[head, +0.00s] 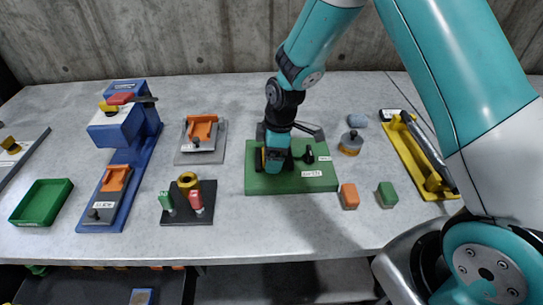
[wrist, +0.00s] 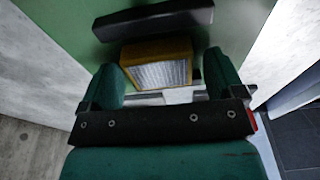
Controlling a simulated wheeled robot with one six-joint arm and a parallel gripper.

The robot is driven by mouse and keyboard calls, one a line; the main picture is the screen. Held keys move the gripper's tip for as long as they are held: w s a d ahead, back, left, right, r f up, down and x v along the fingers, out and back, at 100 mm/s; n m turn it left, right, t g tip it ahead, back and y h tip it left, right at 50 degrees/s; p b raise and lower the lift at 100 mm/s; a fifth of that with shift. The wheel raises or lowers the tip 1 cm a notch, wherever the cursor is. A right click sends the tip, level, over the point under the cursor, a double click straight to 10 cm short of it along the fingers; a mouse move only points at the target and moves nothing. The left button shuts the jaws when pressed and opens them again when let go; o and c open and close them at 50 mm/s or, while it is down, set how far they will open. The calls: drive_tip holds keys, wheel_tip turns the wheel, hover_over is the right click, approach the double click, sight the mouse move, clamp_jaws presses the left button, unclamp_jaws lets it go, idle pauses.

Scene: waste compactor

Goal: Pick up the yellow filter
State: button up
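The yellow filter (wrist: 160,72), a block with a yellow frame and a pale ribbed face, is by the green board in the wrist view. It lies between and just ahead of the two green fingers of my gripper (wrist: 163,62). The fingers are apart, and gaps show on both sides of the filter. In the head view my gripper (head: 274,158) is down over the left part of the green board (head: 300,181). It hides most of the filter there; only a bit of yellow shows at its left side.
A dark bar (wrist: 155,20) lies beyond the filter. On the board stand a black knob (head: 308,155) and a grey lever part. An orange block (head: 349,196) and a green block (head: 388,195) lie to the right. A black stand (head: 187,216) with colored tags is on the left.

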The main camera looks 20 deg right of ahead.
drive_tip(key=c, duration=0.8)
drive_tip(key=shift+r, duration=0.1)
